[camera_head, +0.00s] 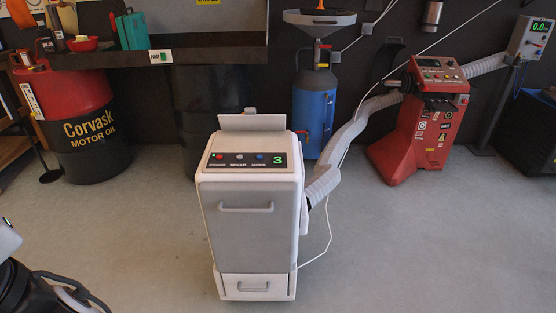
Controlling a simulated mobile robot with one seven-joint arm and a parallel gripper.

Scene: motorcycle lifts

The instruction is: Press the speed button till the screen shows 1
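A white and grey machine (247,240) stands upright on the floor in the middle of the view. Its dark top panel (247,160) carries a red power button (219,157), a pale grey speed button (240,157) and a blue mode button (260,157), each with a label below. The small screen (277,159) at the right end of the panel shows a green 3. My gripper is not clearly visible. Dark and white parts at the lower left edge may be mine, and no fingertips show there.
A white hose (345,145) and a thin cable run from the machine's right side. A red machine (420,120) and a blue tank (315,112) stand behind on the right. The floor in front is clear.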

